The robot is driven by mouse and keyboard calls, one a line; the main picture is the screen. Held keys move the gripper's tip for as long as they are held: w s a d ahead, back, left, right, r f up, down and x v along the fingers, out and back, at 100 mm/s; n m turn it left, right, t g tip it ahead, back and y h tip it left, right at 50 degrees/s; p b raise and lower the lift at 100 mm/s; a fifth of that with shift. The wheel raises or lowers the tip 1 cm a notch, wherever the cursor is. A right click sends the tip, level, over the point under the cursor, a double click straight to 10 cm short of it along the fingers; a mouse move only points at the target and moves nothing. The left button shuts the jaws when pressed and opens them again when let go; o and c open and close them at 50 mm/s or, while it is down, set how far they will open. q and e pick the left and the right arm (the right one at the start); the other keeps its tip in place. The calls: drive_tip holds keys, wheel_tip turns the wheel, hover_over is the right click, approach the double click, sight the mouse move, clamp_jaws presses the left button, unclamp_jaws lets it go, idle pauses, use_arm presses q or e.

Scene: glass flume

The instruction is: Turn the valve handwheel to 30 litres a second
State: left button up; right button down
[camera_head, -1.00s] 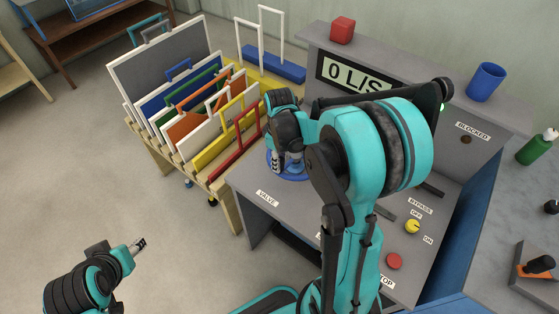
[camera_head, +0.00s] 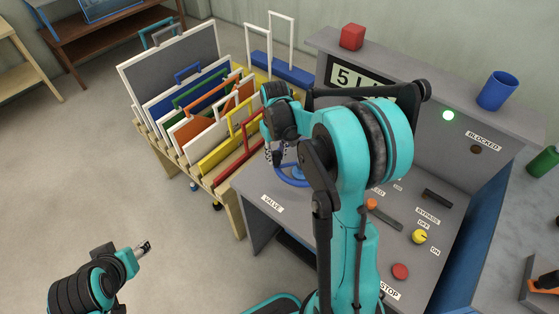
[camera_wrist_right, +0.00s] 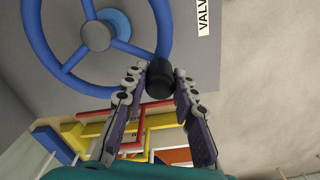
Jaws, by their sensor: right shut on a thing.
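The blue valve handwheel (camera_head: 291,181) lies on the grey control desk near the VALVE label (camera_head: 272,203), partly hidden by my right arm. In the right wrist view its blue rim (camera_wrist_right: 34,32), spokes and grey hub show. My right gripper (camera_head: 277,154) is shut on the wheel's black knob (camera_wrist_right: 159,80), with one finger on each side of it at the rim. The display (camera_head: 352,77) shows a 5, then letters partly hidden behind my arm. My left gripper (camera_head: 145,246) is low at the left over bare floor; its opening is too small to judge.
A rack of coloured framed panels (camera_head: 190,115) stands close left of the desk. A red cube (camera_head: 352,37) and blue cup (camera_head: 497,91) stand on the ledge. An orange-tipped lever (camera_head: 385,216), yellow knob (camera_head: 419,237) and red button (camera_head: 400,271) are on the desk.

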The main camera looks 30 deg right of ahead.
drive_tip(key=w+m, duration=0.1)
drive_tip(key=m, duration=0.1)
drive_tip(key=w+d+m, duration=0.1)
drive_tip(key=w, duration=0.1)
drive_tip(key=shift+d+m, duration=0.1)
drive_tip(key=shift+m, duration=0.3)
drive_tip(key=w+m, duration=0.1)
drive_tip(key=d+m, duration=0.1)
drive_tip(key=shift+w+d+m, duration=0.2)
drive_tip(key=shift+w+m, duration=0.2)
drive_tip(key=shift+w+d+m, duration=0.5)
drive_tip(key=shift+d+m, duration=0.1)
drive_tip(key=shift+m, duration=0.3)
drive_tip(key=d+m, duration=0.1)
drive_tip(key=w+d+m, duration=0.1)
drive_tip(key=shift+m, duration=0.3)
drive_tip(key=d+m, duration=0.2)
drive_tip(key=shift+w+m, duration=0.3)
drive_tip(key=shift+w+d+m, duration=0.1)
drive_tip(key=shift+d+m, duration=0.7)
drive_tip(key=shift+m, duration=0.2)
drive_tip(key=shift+d, duration=0.6)
drive_tip(key=c, duration=1.2)
unclamp_jaws()
